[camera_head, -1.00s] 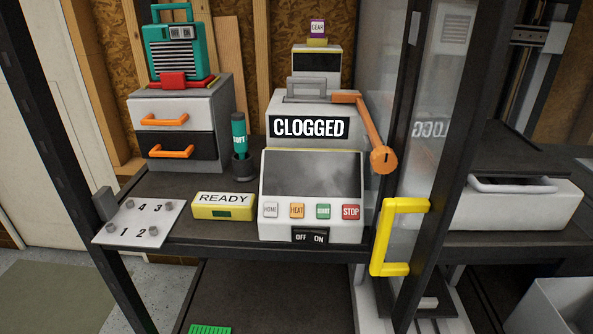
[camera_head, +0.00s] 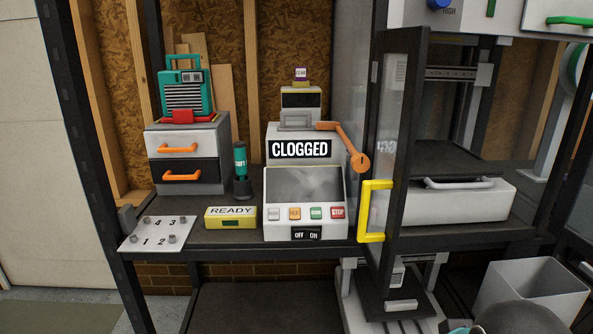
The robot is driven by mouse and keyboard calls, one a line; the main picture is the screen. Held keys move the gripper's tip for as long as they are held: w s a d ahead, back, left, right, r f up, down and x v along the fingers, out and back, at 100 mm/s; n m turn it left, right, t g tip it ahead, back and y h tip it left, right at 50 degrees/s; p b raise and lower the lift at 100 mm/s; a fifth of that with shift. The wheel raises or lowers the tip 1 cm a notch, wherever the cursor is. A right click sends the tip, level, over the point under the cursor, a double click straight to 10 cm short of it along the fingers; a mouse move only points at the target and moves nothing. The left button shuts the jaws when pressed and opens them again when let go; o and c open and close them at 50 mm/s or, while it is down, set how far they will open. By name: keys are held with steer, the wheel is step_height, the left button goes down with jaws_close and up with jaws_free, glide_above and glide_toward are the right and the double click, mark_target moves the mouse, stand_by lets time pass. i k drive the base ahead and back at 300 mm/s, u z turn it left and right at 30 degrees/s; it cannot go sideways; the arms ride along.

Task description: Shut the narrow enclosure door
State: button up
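The narrow enclosure door (camera_head: 403,140) is a tall glass panel in a dark frame, right of the middle of the head view. It stands open, swung out from the shelf front and seen at a steep angle. Its yellow bar handle (camera_head: 364,212) is on the door's left side, to the right of the control console. Nothing touches the handle. The shelf bay to the left is uncovered. My gripper is not in view; a grey and teal rounded part at the bottom right edge may belong to my arm.
A grey console (camera_head: 305,203) and a "CLOGGED" machine (camera_head: 299,150) with an orange lever (camera_head: 345,140) stand left of the door. A yellow "READY" box (camera_head: 231,217) and drawer unit (camera_head: 187,158) are farther left. A white bin (camera_head: 532,290) stands at lower right.

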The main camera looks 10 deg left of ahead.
mark_target(413, 41)
steer(key=z, duration=0.25)
steer(key=k, duration=0.9)
steer(key=u, duration=0.55)
